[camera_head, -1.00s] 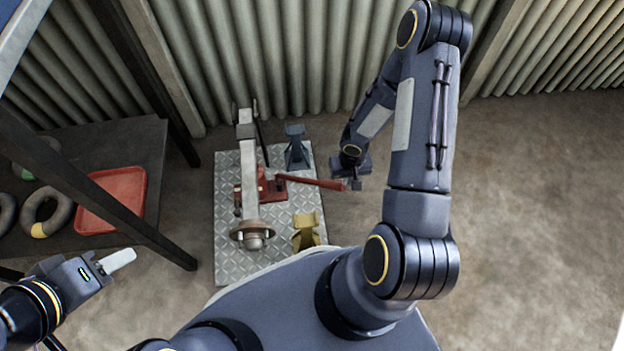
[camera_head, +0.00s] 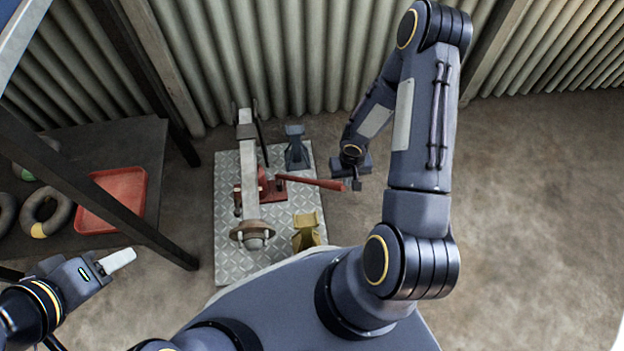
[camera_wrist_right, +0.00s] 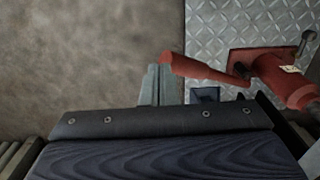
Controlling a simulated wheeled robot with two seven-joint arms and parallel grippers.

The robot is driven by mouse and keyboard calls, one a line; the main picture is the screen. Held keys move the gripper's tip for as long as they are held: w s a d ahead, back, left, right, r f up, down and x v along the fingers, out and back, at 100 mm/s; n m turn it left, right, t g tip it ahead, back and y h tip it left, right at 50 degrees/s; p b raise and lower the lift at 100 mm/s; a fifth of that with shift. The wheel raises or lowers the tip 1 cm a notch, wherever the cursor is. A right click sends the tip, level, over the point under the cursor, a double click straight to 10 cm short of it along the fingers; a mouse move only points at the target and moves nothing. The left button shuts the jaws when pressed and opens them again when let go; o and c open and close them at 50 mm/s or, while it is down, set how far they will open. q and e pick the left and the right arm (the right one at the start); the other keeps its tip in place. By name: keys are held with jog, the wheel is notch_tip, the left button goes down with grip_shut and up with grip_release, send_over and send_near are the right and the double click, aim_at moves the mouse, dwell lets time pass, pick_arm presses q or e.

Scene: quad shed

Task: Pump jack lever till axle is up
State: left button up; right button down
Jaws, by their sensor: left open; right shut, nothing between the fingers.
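The red jack (camera_head: 272,190) stands on a metal plate, under or against the pale axle (camera_head: 249,180) with its hub (camera_head: 253,236) at the near end. Its red lever (camera_head: 310,182) points right. My right gripper (camera_head: 356,185) is shut and empty at the lever's free end. In the right wrist view, the lever end (camera_wrist_right: 190,67) lies right beside my shut fingers (camera_wrist_right: 160,84); I cannot tell whether they touch. The jack body (camera_wrist_right: 285,80) is at the right of that view. My left gripper (camera_head: 120,260) is open and empty at lower left, far from the jack.
A blue-grey stand (camera_head: 296,147) and a yellow stand (camera_head: 305,232) are on the tread plate (camera_head: 232,262). A dark bench (camera_head: 130,150) at left holds a red tray (camera_head: 112,198) and rings (camera_head: 45,212). A corrugated wall (camera_head: 310,60) closes the back. Floor at right is clear.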

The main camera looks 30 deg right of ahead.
aim_at(345, 188)
jog(key=shift+f, duration=0.1)
notch_tip(345, 188, down, 6)
jog(key=b, duration=0.6)
jog(key=shift+r, duration=0.2)
notch_tip(345, 188, down, 3)
jog(key=shift+f+b, duration=0.1)
jog(key=shift+b, duration=0.3)
notch_tip(345, 188, up, 9)
jog(key=p, duration=0.7)
jog(key=shift+f, duration=0.15)
